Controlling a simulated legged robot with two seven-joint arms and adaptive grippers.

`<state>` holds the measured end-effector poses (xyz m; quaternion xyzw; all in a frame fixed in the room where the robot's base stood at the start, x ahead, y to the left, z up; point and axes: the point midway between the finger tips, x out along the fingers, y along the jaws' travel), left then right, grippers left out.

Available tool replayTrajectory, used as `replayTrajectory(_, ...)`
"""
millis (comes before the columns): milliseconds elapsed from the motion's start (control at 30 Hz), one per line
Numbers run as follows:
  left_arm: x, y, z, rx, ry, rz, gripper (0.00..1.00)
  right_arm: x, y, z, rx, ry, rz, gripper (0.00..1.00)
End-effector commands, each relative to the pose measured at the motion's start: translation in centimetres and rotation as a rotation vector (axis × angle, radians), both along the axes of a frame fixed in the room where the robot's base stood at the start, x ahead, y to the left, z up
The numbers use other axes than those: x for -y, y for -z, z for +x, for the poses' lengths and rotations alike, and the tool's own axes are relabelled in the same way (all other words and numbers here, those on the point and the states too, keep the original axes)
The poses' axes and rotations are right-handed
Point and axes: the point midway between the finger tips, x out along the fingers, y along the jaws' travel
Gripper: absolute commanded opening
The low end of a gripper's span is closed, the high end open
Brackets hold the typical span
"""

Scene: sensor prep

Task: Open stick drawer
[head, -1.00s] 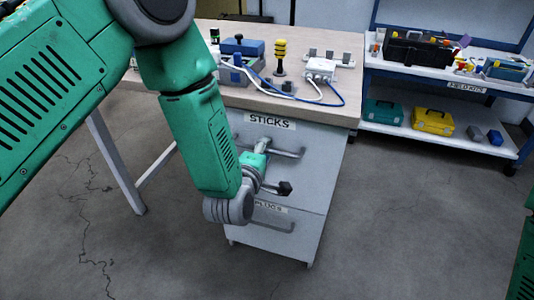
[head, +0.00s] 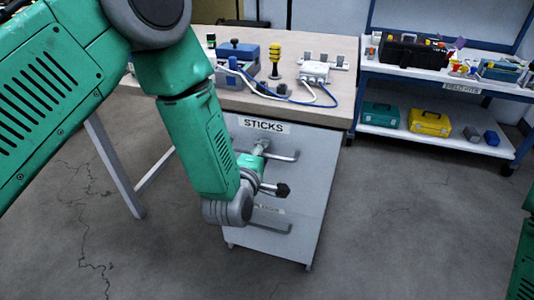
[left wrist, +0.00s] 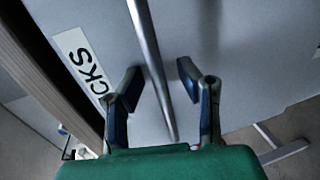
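The stick drawer (head: 310,150) is the upper drawer of a grey cabinet under the bench and looks shut. Its label reads STICKS (head: 264,126). Its bar handle (head: 285,157) sits below the label. My left gripper (head: 262,149) is at the left part of this handle. In the left wrist view my left gripper (left wrist: 158,78) is open, with one finger on each side of the handle bar (left wrist: 150,60). Gaps show between the fingers and the bar. My right gripper is out of view.
A lower drawer with its own handle (head: 268,226) lies beneath; its label is partly hidden by my arm. The wooden bench top (head: 335,105) holds a white box, cables and a yellow-black signal lamp. A shelf (head: 400,140) with cases stands at the right.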

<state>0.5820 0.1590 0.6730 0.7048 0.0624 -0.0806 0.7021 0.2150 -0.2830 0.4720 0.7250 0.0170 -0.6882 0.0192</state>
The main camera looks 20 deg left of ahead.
Motion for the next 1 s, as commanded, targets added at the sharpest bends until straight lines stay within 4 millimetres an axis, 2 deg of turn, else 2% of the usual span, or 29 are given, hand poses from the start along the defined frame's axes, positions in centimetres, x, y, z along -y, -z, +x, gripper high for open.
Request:
replayTrajectory(233, 0.5, -0.1, -0.1, 0.0, 0.004, 0.001, 0.31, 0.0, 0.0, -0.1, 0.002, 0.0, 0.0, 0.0)
replayTrajectory(367, 0.4, -0.2, -1.1, -0.001, 0.005, 0.001, 0.31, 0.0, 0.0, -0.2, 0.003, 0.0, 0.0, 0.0)
replayTrajectory(800, -0.3, -1.6, -9.5, -0.007, 0.003, -0.001, 0.31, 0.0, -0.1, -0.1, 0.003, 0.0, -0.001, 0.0)
replayTrajectory(1000, -0.4, -2.1, -11.4, -0.004, 0.002, -0.001, 0.31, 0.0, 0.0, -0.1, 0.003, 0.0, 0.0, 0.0)
